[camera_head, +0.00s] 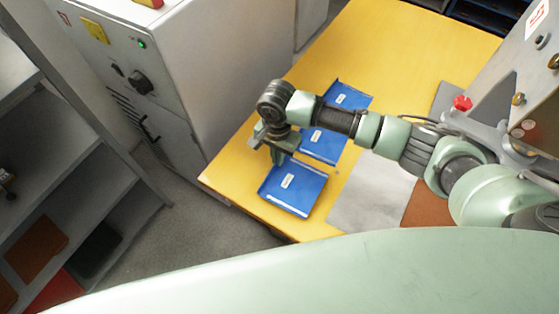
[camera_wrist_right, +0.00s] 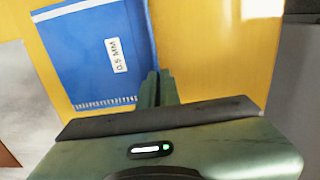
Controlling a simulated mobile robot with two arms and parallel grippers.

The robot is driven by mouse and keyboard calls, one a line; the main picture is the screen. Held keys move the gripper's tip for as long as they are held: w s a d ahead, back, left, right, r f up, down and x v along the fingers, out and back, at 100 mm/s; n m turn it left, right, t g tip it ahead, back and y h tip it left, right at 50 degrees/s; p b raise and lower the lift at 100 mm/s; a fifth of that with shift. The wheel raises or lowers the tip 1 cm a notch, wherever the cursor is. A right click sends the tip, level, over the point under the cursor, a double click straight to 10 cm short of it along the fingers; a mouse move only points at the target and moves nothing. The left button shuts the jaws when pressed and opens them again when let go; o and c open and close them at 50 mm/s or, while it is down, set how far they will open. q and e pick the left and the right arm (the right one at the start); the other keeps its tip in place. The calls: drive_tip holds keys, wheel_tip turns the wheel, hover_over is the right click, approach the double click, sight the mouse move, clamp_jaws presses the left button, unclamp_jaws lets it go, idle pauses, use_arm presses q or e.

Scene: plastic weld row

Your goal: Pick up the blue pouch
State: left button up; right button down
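Three blue pouches with white labels lie in a row on the yellow table: a near one (camera_head: 306,194), a middle one (camera_head: 324,151) and a far one (camera_head: 357,101). My right gripper (camera_head: 280,157) points down at the far-left corner of the near pouch, close to the middle one. In the right wrist view, a blue pouch (camera_wrist_right: 90,50) labelled "0.5 MM" lies at upper left. The gripper fingers (camera_wrist_right: 158,85) appear together there, overlapping its lower right corner. Whether they touch it is unclear. My left gripper is not in view.
The yellow table (camera_head: 420,35) is clear at its far end. A grey sheet (camera_head: 365,200) lies right of the near pouch. A grey cabinet (camera_head: 190,75) stands beyond the table's left edge, and shelves (camera_head: 60,150) stand at far left.

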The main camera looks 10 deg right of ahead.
wheel_tip(320, 180, up, 19)
drive_tip(key=shift+f, duration=0.2)
